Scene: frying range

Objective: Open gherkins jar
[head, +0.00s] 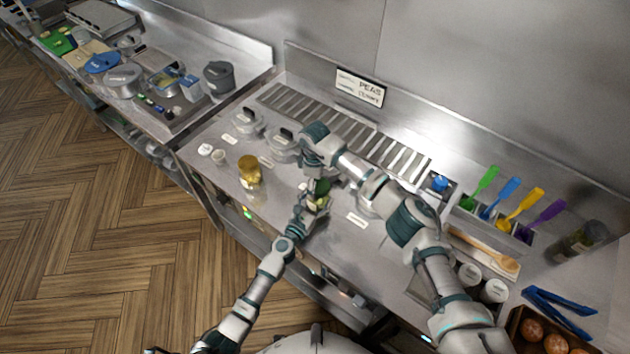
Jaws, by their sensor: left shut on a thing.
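A small jar with green contents (321,188), seemingly the gherkins jar, is on the steel counter near its front edge. My left gripper (316,203) reaches it from the front and is shut on it. The jar's lid and top are largely hidden by my right arm. My right arm comes in from the right, bends over the counter and ends above the jar. Its fingers are hidden or too small to make out, so I cannot tell whether they touch the lid.
A yellow jar (249,171) stands left of the held jar. Two lidded metal pots (283,144) stand behind it. A slotted grille (290,105) runs along the back. Coloured utensils (508,200), a wooden spoon (500,262) and blue tongs (556,309) are at right.

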